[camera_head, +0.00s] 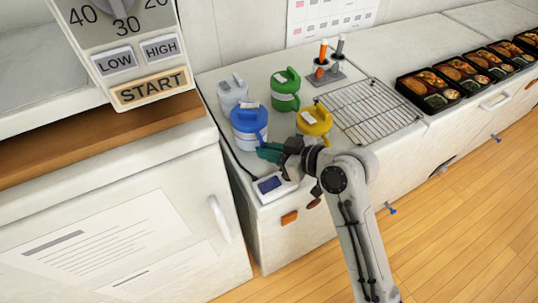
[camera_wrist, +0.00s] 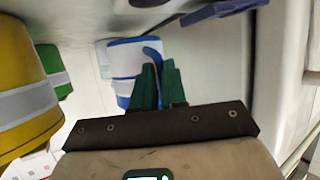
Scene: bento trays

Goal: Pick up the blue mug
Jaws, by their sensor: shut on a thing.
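The blue mug (camera_head: 249,122) stands upright on the white counter, with a blue lid and a pale band. In the wrist view the mug (camera_wrist: 122,58) is just beyond my fingers, its blue handle running down to them. My gripper (camera_head: 264,151) reaches it from the lower right. Its green fingers (camera_wrist: 160,70) are close together, shut on the mug's handle. The fingers hide part of the handle.
A yellow mug (camera_head: 314,121) stands close to the right, a green mug (camera_head: 285,90) and a grey mug (camera_head: 232,92) behind. A small device with a display (camera_head: 271,187) sits at the counter's front. A wire rack (camera_head: 370,110) and bento trays (camera_head: 428,90) lie right.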

